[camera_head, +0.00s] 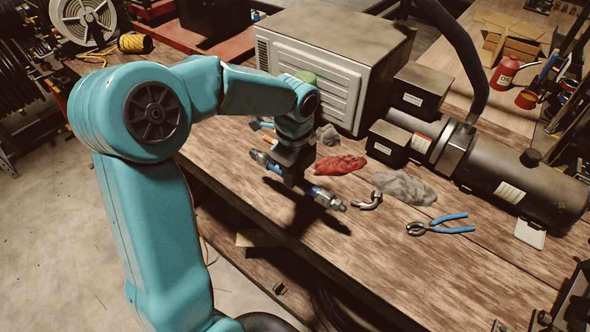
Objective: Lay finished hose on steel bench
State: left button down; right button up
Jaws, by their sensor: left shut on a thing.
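My left gripper (291,178) is shut on a short hose (321,195) with blue bands and metal end fittings. The gripper hides the middle of the hose; one end sticks out at each side. The hose is above the front part of a wooden-topped workbench (400,270), with a dark shadow below it. I cannot tell how high it is held. I cannot make out a steel bench in this view. My right gripper is not in view.
A red rag (339,165), a grey rag (404,187), a bent metal fitting (368,201) and blue-handled pliers (440,225) lie right of the hose. A vented metal box (320,75) and a dark cylindrical machine (500,170) stand behind. The bench's front right is mostly clear.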

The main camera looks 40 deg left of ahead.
pick_arm(q)
jog(key=b, duration=0.6)
send_over(294, 206)
notch_tip(294, 206, down, 8)
jog(key=shift+a+f, duration=0.15)
jog(key=shift+f, duration=0.3)
jog(key=shift+f+b, duration=0.5)
jog(key=shift+f, duration=0.05)
jog(key=c, duration=0.8)
grip_release()
jog(key=shift+c, duration=0.2)
jog(key=shift+r, duration=0.1)
notch_tip(294, 206, up, 16)
jog(key=shift+r, duration=0.1)
